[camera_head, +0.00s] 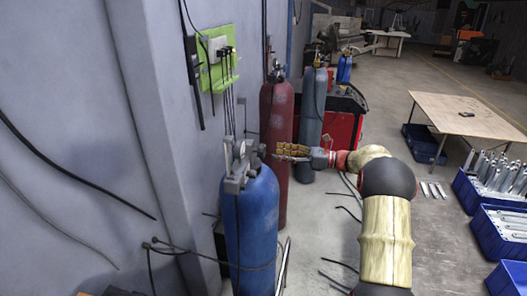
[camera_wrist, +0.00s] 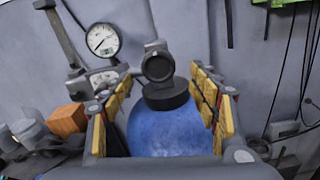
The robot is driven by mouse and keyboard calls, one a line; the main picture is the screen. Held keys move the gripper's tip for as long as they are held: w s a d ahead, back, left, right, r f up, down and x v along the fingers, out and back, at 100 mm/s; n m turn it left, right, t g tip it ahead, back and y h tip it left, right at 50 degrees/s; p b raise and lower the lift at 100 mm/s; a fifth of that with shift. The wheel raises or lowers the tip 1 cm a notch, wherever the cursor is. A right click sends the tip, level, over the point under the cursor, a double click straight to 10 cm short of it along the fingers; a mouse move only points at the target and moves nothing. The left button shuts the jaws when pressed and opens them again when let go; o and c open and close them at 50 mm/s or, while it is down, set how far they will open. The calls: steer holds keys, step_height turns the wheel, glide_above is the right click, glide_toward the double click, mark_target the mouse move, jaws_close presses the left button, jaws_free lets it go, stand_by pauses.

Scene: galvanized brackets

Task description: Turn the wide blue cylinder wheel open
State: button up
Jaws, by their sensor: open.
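The wide blue cylinder (camera_head: 250,225) stands upright by the wall at the lower left of the head view. Its grey valve and regulator (camera_head: 238,172) sit on top. In the wrist view, the blue top (camera_wrist: 170,135) carries a dark collar and a round grey knob-like part (camera_wrist: 157,64), which looks like the wheel. My gripper (camera_head: 278,152) reaches in from the right, just beside the valve top. In the wrist view, my open fingers with yellow pads (camera_wrist: 163,80) stand left and right of the round part, with gaps on both sides. I see no clear contact.
A round gauge (camera_wrist: 103,40) and metal fittings lie left of the knob. A red cylinder (camera_head: 276,130) and a grey one (camera_head: 312,115) stand behind. Cables hang on the wall. A wooden table (camera_head: 465,115) and blue crates (camera_head: 495,235) are at the right.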

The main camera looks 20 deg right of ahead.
mark_target(265, 151)
steer(key=p+x, duration=0.2)
steer(key=x, duration=0.5)
steer(key=shift+r, duration=0.1)
steer(key=shift+c, duration=0.6)
steer(key=c, duration=1)
